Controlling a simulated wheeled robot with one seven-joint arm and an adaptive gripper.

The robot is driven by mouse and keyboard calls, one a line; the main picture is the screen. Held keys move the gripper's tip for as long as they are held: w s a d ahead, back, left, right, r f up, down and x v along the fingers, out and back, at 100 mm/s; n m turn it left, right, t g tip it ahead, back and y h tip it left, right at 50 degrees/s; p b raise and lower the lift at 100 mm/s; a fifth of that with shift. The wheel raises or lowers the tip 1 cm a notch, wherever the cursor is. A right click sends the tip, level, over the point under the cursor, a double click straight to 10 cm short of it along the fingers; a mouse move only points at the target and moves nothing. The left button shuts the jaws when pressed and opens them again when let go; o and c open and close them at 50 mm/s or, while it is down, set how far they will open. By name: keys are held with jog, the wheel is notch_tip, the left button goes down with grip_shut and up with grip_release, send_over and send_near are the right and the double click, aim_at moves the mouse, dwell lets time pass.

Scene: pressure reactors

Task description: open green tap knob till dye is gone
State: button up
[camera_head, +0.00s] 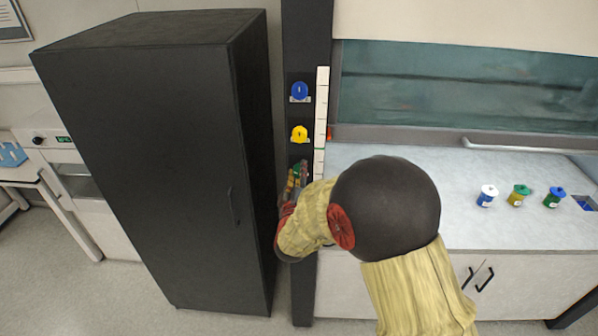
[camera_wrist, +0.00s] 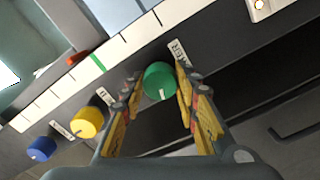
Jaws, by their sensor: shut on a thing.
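The green tap knob (camera_wrist: 160,82) is round, with a short white mark near its lower edge in the wrist view. It also shows small and partly covered in the head view (camera_head: 301,167), lowest of the three knobs on the dark post. My gripper (camera_wrist: 157,76) is shut on the green knob, one finger on each side. In the head view my gripper (camera_head: 294,182) is at the post, partly hidden by my arm. The yellow knob (camera_wrist: 87,122) and blue knob (camera_wrist: 41,149) are in line with the green one, untouched. I cannot make out any dye.
A white scale strip (camera_head: 321,110) with black ticks and a green mark runs beside the knobs. A tall black cabinet (camera_head: 150,150) stands close on the left. On the right, a counter (camera_head: 450,215) holds white-blue (camera_head: 487,197), yellow-green (camera_head: 517,196) and green-blue (camera_head: 553,198) containers.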

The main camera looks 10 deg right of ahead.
jog(key=shift+n, duration=0.6)
jog(key=o, duration=1.2)
jog(key=shift+c, duration=0.2)
jog(key=v, duration=1.2)
